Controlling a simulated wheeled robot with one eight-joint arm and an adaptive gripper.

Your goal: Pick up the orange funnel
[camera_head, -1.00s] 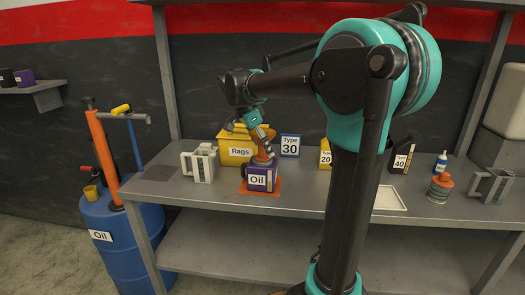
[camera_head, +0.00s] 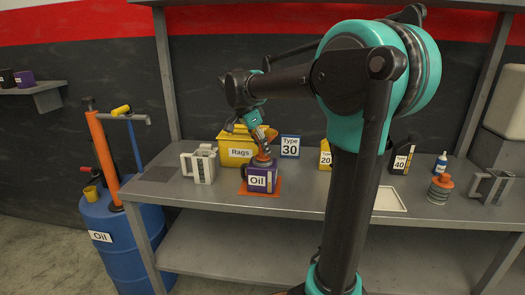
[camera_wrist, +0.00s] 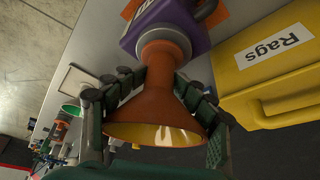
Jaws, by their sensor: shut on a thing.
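The orange funnel (camera_head: 263,160) is at the top of the purple Oil container (camera_head: 260,180) on the workbench. In the wrist view the funnel (camera_wrist: 155,105) has its wide mouth towards the camera and its narrow end at the container's neck (camera_wrist: 163,38). Whether it still rests in the neck is hard to tell. My gripper (camera_head: 264,143) is over the container. In the wrist view its fingers (camera_wrist: 160,90) are shut on the funnel from both sides.
A yellow Rags box (camera_head: 237,150) is close behind the container and at the right in the wrist view (camera_wrist: 275,60). A white jug (camera_head: 203,165) stands to the left. An orange mat (camera_head: 275,190) lies under the container. Type 30 (camera_head: 289,146) stands behind.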

